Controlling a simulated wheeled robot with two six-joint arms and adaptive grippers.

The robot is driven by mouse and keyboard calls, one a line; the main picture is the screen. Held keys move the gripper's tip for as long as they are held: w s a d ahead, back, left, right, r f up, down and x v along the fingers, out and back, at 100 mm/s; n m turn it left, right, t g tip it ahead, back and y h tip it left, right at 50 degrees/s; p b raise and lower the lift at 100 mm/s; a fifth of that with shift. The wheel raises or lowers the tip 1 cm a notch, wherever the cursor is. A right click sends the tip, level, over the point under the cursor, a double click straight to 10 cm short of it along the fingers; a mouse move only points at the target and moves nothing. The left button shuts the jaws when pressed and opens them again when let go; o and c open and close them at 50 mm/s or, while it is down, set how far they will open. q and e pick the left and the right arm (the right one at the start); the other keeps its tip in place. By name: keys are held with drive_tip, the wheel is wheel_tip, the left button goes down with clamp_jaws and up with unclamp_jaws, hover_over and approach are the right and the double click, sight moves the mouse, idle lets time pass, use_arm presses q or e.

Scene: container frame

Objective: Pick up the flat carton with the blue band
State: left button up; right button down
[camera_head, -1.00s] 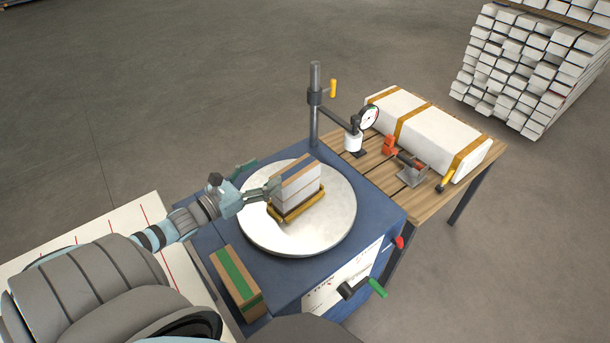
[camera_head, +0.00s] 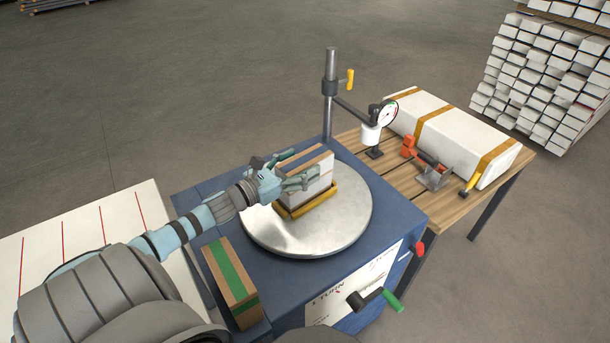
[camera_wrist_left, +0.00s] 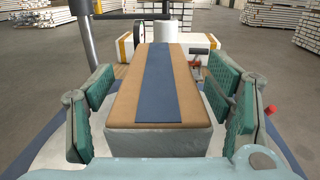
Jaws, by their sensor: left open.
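The flat carton with the blue band (camera_head: 316,163) sits on top of a pale block-like stack on the round metal turntable (camera_head: 350,225). In the left wrist view its brown top with the blue band (camera_wrist_left: 158,75) faces up, lengthwise to the camera. My left gripper (camera_head: 304,167) is open, with one finger on each side of the carton. In the wrist view the green finger pads stand apart from its sides, with gaps visible. The join between the carton and what lies under it is hard to make out. My right gripper is not in view.
A yellow tray (camera_head: 292,212) is under the stack. A post with a dial gauge (camera_head: 329,100) stands behind. A green-banded carton (camera_head: 230,275) lies at the front left. A long white box (camera_head: 465,140) and an orange clamp (camera_head: 409,147) are on the wooden table at right.

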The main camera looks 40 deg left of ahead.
use_arm(q)
drive_tip(key=shift+w, duration=0.35)
drive_tip(key=shift+c, duration=0.2)
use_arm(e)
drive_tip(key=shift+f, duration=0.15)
use_arm(q)
clamp_jaws()
drive_tip(key=shift+r, duration=0.1)
